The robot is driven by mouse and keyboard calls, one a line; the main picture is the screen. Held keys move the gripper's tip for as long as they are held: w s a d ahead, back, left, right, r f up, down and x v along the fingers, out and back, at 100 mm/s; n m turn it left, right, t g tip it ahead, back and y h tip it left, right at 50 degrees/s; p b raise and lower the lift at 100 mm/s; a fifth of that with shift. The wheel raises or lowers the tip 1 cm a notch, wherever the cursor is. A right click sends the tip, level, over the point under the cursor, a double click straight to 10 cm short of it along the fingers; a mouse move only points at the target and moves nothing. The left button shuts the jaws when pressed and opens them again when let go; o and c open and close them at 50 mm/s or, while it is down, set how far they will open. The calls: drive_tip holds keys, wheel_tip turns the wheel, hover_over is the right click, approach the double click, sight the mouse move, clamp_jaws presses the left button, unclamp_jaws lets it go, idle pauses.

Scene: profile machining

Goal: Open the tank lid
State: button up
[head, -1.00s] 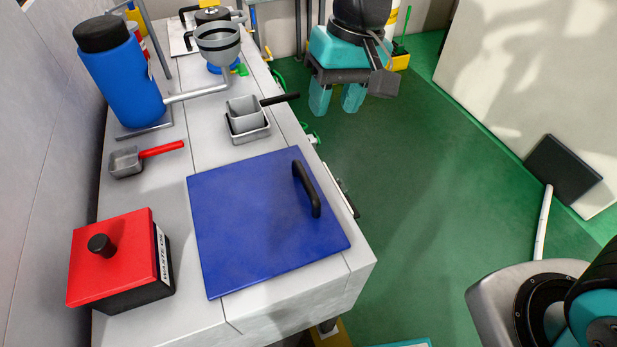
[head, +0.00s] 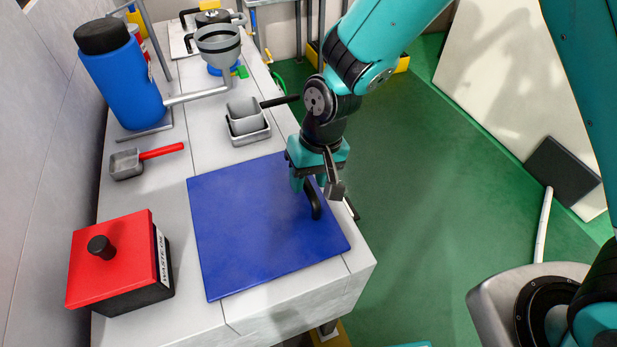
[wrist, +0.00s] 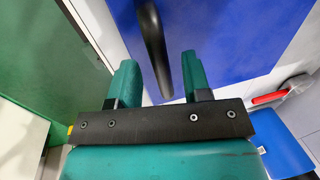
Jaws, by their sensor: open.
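The tank lid (head: 245,235) is a flat blue square panel lying shut on the grey bench top. Its black bar handle (head: 314,204) stands near the right edge, its upper end hidden behind my gripper. My gripper (head: 314,186) is above the handle's far end, pointing down, with its fingers apart. In the wrist view the blue lid (wrist: 225,35) fills the upper right. The black handle (wrist: 153,45) runs down toward the gap between the green fingertips of my gripper (wrist: 156,72). I cannot tell whether the fingers touch the handle.
A red-lidded waste box (head: 120,265) stands left of the lid. Behind are a red-handled scoop (head: 128,163), a metal pan (head: 247,122), a blue bottle (head: 125,85) and a funnel (head: 218,45).

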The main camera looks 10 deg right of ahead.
drive_tip(key=shift+f, duration=0.35)
clamp_jaws()
drive_tip(key=shift+r, duration=0.15)
